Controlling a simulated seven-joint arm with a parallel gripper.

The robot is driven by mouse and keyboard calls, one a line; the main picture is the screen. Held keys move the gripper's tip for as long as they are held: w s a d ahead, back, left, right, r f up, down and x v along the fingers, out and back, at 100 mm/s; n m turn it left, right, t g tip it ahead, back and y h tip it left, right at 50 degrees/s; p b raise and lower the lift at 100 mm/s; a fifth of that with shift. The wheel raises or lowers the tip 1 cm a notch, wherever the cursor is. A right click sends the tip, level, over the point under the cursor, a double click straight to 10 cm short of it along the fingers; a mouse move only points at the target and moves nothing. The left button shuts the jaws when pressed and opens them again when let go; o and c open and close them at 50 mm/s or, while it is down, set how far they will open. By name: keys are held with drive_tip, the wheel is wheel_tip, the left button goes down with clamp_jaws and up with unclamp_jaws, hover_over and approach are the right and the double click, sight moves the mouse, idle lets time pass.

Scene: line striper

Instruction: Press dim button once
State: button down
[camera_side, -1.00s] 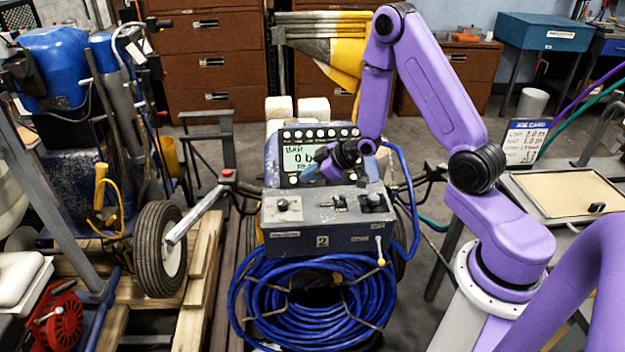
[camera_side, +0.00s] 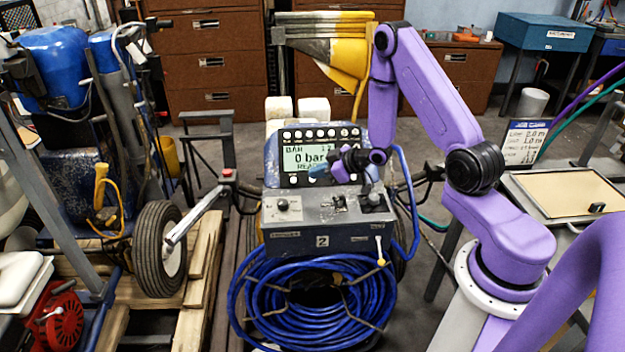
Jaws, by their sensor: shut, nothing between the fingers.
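The control unit has a pale lit display (camera_side: 300,158) reading "BAR" and "0 bar", with a word like "READY" below. A row of round white buttons (camera_side: 308,134) runs above the display, and more white buttons (camera_side: 293,180) sit below it. Their labels are too small to read, so I cannot tell which one is the dim button. My gripper (camera_side: 318,171) is shut and empty. It points left, with its bluish tips in front of the display's lower right part, and hides part of the lower button row. I cannot tell whether the tips touch the panel.
A grey switch box (camera_side: 322,226) with knobs and small levers stands below the display. A coiled blue hose (camera_side: 312,295) hangs under it. A wheel (camera_side: 160,248) and a red-knobbed lever (camera_side: 227,173) are at the left. A notice board (camera_side: 525,142) stands at the right.

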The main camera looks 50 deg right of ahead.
drive_tip(key=shift+w+d+f, duration=0.65)
drive_tip(key=shift+f, duration=0.3)
drive_tip(key=shift+w+d+f, duration=0.65)
drive_tip(key=shift+d+f, duration=0.05)
drive_tip(key=shift+f, duration=0.2)
drive_tip(key=shift+w+d+f, duration=0.65)
drive_tip(key=shift+f, duration=0.3)
drive_tip(key=shift+w, duration=0.1)
drive_tip(key=shift+w+d+f, duration=0.1)
drive_tip(key=shift+d+f, duration=0.1)
drive_tip(key=shift+f, duration=0.1)
drive_tip(key=shift+w+d+f, duration=0.25)
drive_tip(key=shift+f, duration=0.05)
idle(0.9)
drive_tip(key=shift+r, duration=0.1)
drive_tip(key=shift+s+a+r, duration=0.45)
drive_tip(key=shift+r, duration=0.05)
idle(0.4)
drive_tip(key=shift+s+a+r, duration=0.65)
drive_tip(key=shift+r, duration=0.25)
drive_tip(key=shift+s+a+r, duration=0.6)
drive_tip(key=shift+r, duration=0.3)
